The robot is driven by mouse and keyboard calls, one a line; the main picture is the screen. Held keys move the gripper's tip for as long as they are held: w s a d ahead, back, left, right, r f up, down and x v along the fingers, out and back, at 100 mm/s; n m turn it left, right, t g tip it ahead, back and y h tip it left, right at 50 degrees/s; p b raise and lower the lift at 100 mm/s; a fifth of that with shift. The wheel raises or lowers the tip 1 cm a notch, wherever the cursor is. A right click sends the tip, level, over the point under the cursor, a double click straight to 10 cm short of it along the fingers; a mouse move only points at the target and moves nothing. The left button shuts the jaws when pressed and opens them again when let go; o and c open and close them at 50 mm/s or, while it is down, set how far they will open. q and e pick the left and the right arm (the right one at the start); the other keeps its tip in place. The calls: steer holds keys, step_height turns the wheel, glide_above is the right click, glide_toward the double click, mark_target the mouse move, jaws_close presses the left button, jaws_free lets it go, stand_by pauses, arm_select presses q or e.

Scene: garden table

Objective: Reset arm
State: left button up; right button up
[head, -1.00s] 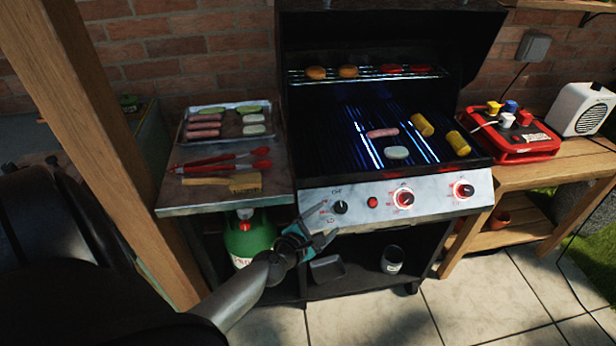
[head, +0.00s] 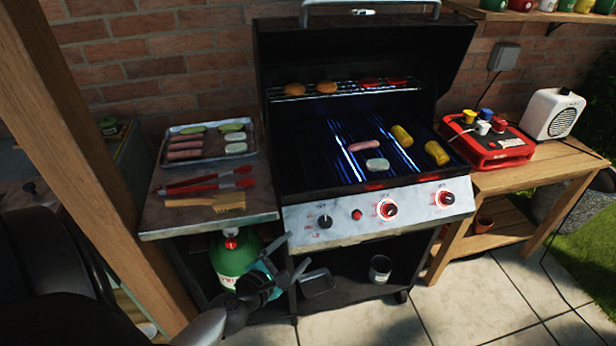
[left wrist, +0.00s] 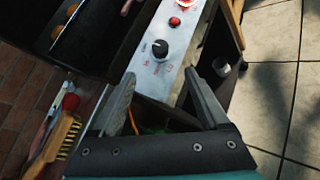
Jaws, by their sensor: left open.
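My left gripper (head: 291,256) is open and empty in the head view. It hangs in front of the grill's lower left part, below the control panel and near the green gas bottle (head: 232,262). In the left wrist view its two fingers (left wrist: 163,88) stand apart, with the grill's panel (left wrist: 168,62) and black knob (left wrist: 160,47) beyond them. My right gripper does not show in either view.
The grill (head: 340,205) is open, with a sausage, a pale patty and two corn cobs on its grate. The side shelf (head: 160,222) holds a food tray (head: 167,158), red tongs (head: 208,181) and a brush (head: 205,202). A wooden table (head: 545,165) stands right. A wooden post (head: 85,150) stands left.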

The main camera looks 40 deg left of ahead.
arm_select(q)
steer(key=s+d+f+m+g+h+b, duration=0.1)
steer(key=s+d+f+m+g, duration=0.1)
steer(key=s+f+m, duration=0.45)
steer(key=s+d+f+m+g+b, duration=0.1)
steer(key=d+f+m+g, duration=0.15)
steer(key=f, duration=0.65)
steer(key=s+d+f+m+g+h+b, duration=0.1)
steer(key=s+d+f+m+g, duration=0.15)
steer(key=s+f+m, duration=0.35)
steer(key=s+d+f+m+g+b, duration=0.1)
steer(key=s+d+f+m+g, duration=0.1)
steer(key=s+f+m, duration=0.5)
steer(key=s+d+f+m+g+b, duration=0.1)
steer(key=s+d+f+m+g, duration=0.2)
steer(key=s+f+m, duration=0.5)
steer(key=s+m+g, duration=0.1)
steer(key=s+m, duration=0.1)
steer(key=s, duration=0.2)
steer(key=shift+s+f, duration=0.25)
steer(key=shift+s, duration=0.1)
steer(key=shift+a, duration=0.1)
